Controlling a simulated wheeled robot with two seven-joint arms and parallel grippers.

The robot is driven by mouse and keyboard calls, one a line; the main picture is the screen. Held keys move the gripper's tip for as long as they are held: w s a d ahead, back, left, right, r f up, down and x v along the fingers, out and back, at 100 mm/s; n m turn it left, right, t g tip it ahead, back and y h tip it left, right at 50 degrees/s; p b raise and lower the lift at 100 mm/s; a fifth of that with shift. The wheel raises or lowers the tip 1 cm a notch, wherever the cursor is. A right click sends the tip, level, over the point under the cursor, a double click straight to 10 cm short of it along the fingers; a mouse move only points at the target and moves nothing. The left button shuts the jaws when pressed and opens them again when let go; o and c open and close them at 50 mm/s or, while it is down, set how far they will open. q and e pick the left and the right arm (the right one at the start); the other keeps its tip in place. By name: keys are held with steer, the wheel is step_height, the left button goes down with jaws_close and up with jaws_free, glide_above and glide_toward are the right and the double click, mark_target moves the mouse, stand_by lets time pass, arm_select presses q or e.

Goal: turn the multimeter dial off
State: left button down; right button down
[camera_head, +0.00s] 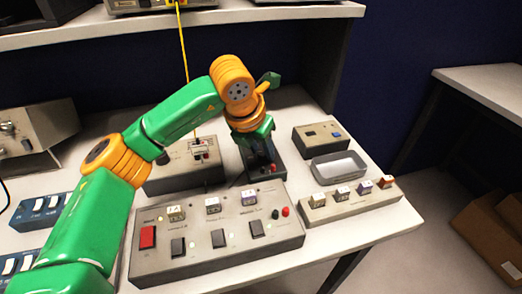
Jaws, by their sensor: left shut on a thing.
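The multimeter appears to be the small dark box (279,176) in the middle of the bench, behind the long grey panel. My left gripper (264,165) comes down onto it from above. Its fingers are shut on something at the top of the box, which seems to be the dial. The fingers and wrist hide the dial, so its pointer and setting cannot be read. My right gripper is not in view.
A long grey panel (215,264) with a red switch and several buttons stands in front. A grey box with a yellow cable (183,60) is left of the multimeter. A metal tray (339,166), a small box (320,138) and a switch strip (350,206) are right.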

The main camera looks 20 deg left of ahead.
arm_select(q)
steer(key=shift+n, duration=0.3)
steer(key=shift+r, duration=0.1)
steer(key=c, duration=0.5)
jaws_free()
steer(key=shift+c, duration=0.2)
steer(key=v, duration=0.7)
steer(key=shift+b, duration=0.45)
steer(key=shift+d, duration=0.1)
